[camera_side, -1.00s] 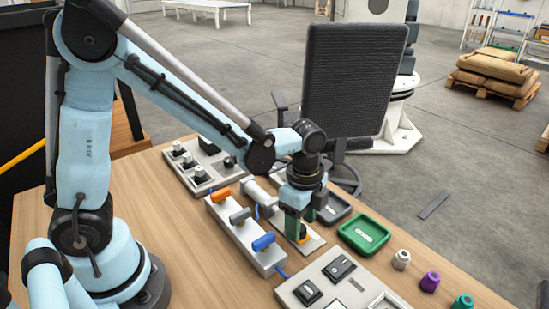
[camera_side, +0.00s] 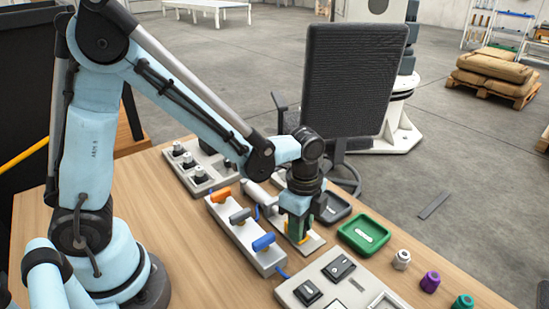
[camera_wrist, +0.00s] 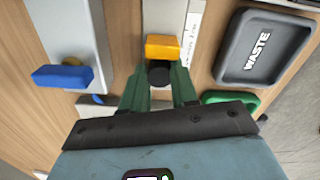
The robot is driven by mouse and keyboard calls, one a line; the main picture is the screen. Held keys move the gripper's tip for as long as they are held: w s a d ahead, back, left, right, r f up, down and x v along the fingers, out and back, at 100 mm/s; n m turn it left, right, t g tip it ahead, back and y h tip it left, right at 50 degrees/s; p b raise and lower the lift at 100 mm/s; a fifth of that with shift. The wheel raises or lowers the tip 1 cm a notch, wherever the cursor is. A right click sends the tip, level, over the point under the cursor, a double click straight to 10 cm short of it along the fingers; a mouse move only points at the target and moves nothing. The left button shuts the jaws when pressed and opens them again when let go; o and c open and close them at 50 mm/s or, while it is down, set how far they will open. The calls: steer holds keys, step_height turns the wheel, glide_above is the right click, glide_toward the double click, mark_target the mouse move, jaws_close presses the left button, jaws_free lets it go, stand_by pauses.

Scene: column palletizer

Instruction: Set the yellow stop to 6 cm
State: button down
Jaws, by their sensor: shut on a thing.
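The yellow stop (camera_wrist: 162,46) is a small yellow block with a black knob (camera_wrist: 159,74), on a pale rail (camera_wrist: 164,14). A white strip with small print (camera_wrist: 194,30), too small to read, runs beside the rail. My gripper (camera_wrist: 160,80) has its two green fingers on either side of the black knob, shut on it. In the side view my gripper (camera_side: 298,236) points down over the rail plate (camera_side: 314,241). Its fingers hide most of the stop there, with only a little yellow showing.
A panel with orange, grey and blue levers (camera_side: 237,236) stands close left of my gripper. A grey WASTE tray (camera_wrist: 225,62) and a green tray (camera_side: 345,236) lie to the right. A switch panel (camera_side: 318,277) is in front. White, purple and green knobs stand near the table edge.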

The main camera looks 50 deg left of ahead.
steer(key=shift+d, duration=1.05)
steer(key=c, duration=0.9)
jaws_free()
steer(key=shift+o, duration=0.2)
steer(key=shift+r, duration=0.1)
step_height(320, 180, up, 12)
steer(key=s+a+n+t, duration=0.5)
steer(key=a+n, duration=0.5)
steer(key=n, duration=0.5)
steer(key=shift+s+t, duration=0.25)
steer(key=shift+t, duration=0.85)
